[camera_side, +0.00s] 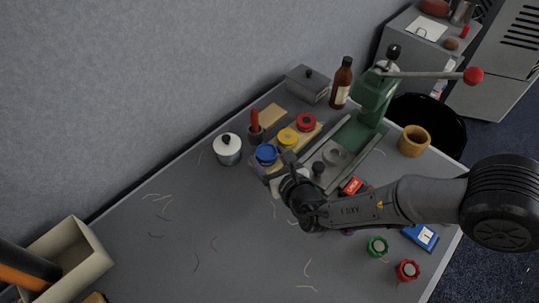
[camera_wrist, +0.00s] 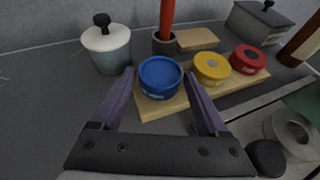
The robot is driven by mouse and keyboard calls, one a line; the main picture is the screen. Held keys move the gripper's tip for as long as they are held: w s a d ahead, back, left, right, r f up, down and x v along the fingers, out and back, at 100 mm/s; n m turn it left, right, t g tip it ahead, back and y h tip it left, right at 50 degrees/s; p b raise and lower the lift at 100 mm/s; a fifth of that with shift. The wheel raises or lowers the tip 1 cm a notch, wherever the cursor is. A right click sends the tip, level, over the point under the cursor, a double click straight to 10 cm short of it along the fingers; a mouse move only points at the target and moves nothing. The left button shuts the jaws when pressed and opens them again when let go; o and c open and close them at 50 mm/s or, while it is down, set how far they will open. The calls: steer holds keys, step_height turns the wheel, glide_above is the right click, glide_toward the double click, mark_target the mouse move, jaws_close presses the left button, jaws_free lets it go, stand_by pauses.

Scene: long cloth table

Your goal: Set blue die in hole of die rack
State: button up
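The blue die (camera_side: 266,153) is a round, blue-topped puck at the near left end of the wooden die rack (camera_side: 313,134). It also shows in the wrist view (camera_wrist: 160,78), upright at the rack's left end (camera_wrist: 150,110). I cannot tell how deep it sits in a hole. A yellow die (camera_wrist: 211,67) and a red die (camera_wrist: 248,58) stand in the rack to its right. My gripper (camera_wrist: 160,75) is open, its purple fingers on either side of the blue die, with small gaps showing. In the side view my gripper (camera_side: 272,164) is just in front of the die.
A white-lidded pot (camera_wrist: 106,45) stands left of the rack, and a dark cup with a red stick (camera_wrist: 166,38) behind it. A green press (camera_side: 372,98) stands to the right. Green (camera_side: 377,247) and red (camera_side: 407,270) knobs lie near the front edge. The left table is mostly clear.

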steer(key=shift+s+r, duration=0.1)
steer(key=shift+r, duration=0.5)
steer(key=v, duration=0.7)
steer(key=shift+s+d, duration=0.1)
